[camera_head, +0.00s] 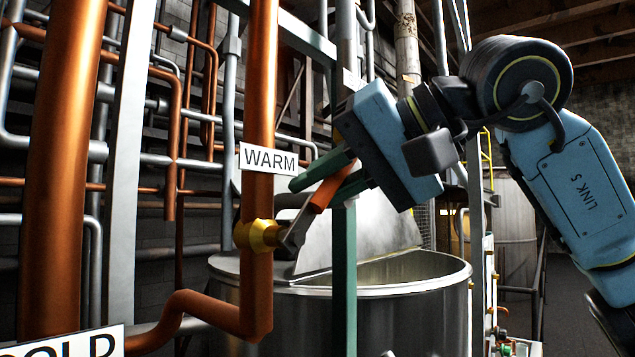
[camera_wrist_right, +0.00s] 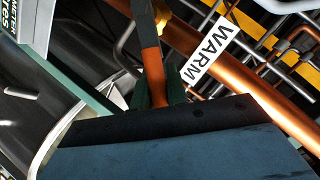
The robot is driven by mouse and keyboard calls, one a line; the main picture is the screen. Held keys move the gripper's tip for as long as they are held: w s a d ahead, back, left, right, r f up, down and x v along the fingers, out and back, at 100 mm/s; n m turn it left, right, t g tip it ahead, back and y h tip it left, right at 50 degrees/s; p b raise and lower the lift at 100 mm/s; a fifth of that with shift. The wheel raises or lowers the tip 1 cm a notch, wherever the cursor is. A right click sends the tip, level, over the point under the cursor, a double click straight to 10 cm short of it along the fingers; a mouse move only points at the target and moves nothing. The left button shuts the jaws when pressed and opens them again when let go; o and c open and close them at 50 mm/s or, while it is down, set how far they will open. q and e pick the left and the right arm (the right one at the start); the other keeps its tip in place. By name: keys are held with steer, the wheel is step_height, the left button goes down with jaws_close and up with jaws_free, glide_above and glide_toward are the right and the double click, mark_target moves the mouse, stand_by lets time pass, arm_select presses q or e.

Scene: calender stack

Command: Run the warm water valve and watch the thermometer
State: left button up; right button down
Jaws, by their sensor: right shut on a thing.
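The warm water pipe is copper, with a white WARM label (camera_head: 268,159); the label also shows tilted in the wrist view (camera_wrist_right: 207,50). A yellow valve body (camera_head: 257,236) sits on this pipe below the label. Its grey metal lever (camera_head: 296,233) slants up to the right and ends in an orange grip. My right gripper (camera_head: 316,193) has its green fingers shut around the orange grip, seen also in the right wrist view (camera_wrist_right: 154,82). Part of the grip is hidden by the fingers. My left gripper is not in view. I cannot make out a thermometer.
A large steel vat (camera_head: 400,300) with its lid partly raised stands behind the valve. A green post (camera_head: 344,285) rises close to the lever. A COLD label (camera_head: 75,344) is at the lower left. Cut-off lettering (camera_wrist_right: 22,17) shows at the wrist view's corner.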

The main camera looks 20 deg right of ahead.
steer(key=c, duration=1.4)
jaws_free()
steer(key=b+v, duration=0.1)
steer(key=v, duration=1.2)
steer(key=shift+s+d+b, duration=0.15)
steer(key=shift+b, duration=0.2)
